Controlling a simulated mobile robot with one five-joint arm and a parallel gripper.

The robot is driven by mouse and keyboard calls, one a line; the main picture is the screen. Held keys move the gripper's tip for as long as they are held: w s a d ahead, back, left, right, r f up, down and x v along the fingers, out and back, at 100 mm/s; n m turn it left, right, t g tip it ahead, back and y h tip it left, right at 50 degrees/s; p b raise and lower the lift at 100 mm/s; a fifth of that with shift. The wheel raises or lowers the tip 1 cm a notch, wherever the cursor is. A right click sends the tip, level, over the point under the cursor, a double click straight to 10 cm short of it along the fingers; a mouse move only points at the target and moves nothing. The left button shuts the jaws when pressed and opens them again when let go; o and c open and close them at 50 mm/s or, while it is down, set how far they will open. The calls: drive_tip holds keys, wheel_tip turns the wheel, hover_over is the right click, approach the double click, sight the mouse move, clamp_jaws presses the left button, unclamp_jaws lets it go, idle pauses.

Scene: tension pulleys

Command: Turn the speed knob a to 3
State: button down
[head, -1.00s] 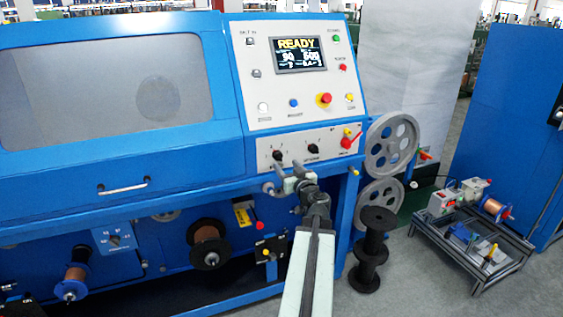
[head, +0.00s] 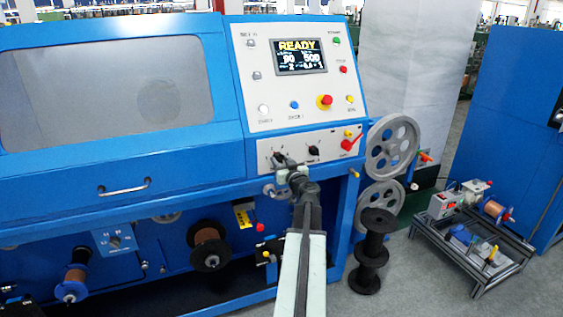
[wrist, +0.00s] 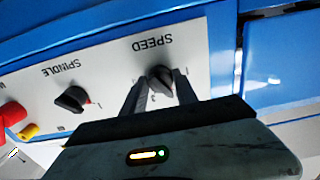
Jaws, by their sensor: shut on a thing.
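The black speed knob (wrist: 160,78) is under the word SPEED, which shows upside down in the wrist view. My gripper (wrist: 160,83) has one finger on each side of the knob and is shut on it. The fingers hide much of the knob and its dial marks, so I cannot tell its setting. In the head view, my gripper (head: 283,163) reaches the left knob of the lower white panel (head: 333,139) and covers most of that knob.
The black spindle knob (wrist: 71,100) is beside it, with a red handle (wrist: 10,115) and yellow button (wrist: 29,131) farther left in the wrist view. The display (head: 299,56) reads READY above. A blue rail (head: 215,197) runs below the panel. Grey pulleys (head: 392,147) stand to the right.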

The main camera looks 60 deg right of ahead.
drive_tip(key=shift+s+m, duration=0.1)
drive_tip(key=shift+m, duration=0.7)
idle(0.4)
drive_tip(key=m, duration=0.4)
drive_tip(key=shift+m, duration=0.4)
drive_tip(key=m, duration=0.5)
drive_tip(key=shift+a, duration=0.1)
drive_tip(key=shift+m, duration=0.4)
drive_tip(key=c, duration=0.9)
unclamp_jaws()
drive_tip(key=shift+c, duration=0.2)
